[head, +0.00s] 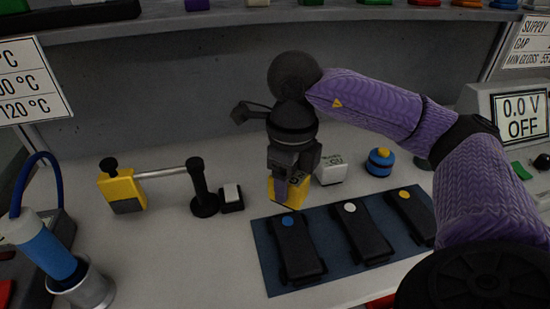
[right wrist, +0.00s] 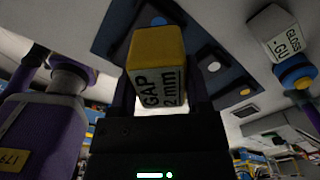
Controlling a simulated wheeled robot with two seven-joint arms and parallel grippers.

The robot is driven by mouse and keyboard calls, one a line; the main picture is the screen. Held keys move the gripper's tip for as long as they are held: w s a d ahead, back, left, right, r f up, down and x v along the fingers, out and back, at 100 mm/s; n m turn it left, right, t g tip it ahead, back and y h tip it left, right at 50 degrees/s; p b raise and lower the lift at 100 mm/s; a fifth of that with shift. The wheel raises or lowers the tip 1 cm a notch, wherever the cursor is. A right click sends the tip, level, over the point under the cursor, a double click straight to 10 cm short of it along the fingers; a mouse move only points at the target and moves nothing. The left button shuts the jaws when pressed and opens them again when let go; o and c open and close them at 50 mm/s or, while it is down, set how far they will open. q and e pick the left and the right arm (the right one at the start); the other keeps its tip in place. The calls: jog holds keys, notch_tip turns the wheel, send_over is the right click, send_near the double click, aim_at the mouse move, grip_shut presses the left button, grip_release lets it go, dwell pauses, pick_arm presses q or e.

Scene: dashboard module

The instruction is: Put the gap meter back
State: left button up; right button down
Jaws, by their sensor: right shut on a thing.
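The gap meter is a small yellow block with a grey face; in the right wrist view the gap meter (right wrist: 158,48) reads "GAP 2 mm". My right gripper (head: 291,178) is shut on it, pointing down. In the head view the yellow lower part of the gap meter (head: 287,194) shows below the fingers, just behind the blue mat's back edge. Whether it touches the table cannot be told. My left gripper is not in view.
A blue mat (head: 262,243) with several black devices lies in front. A white GU box (head: 331,170) and a blue-yellow knob (head: 380,162) stand right of the gripper. A yellow-black block (head: 122,190) with a rod and black post (head: 200,185) stands left.

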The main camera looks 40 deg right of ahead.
jog(key=w+d, duration=0.4)
jog(key=w, duration=0.4)
notch_tip(320, 180, down, 7)
jog(key=b, duration=0.4)
jog(key=shift+s+d, duration=0.1)
jog(key=shift+d, duration=0.05)
jog(key=shift+w+d+f, duration=0.15)
jog(key=shift+w+f, duration=0.05)
jog(key=shift+f, duration=0.05)
jog(key=shift+r, duration=0.25)
jog(key=shift+c, duration=2.4)
grip_release()
jog(key=shift+f, duration=0.15)
jog(key=o, duration=0.4)
jog(key=shift+o, duration=0.2)
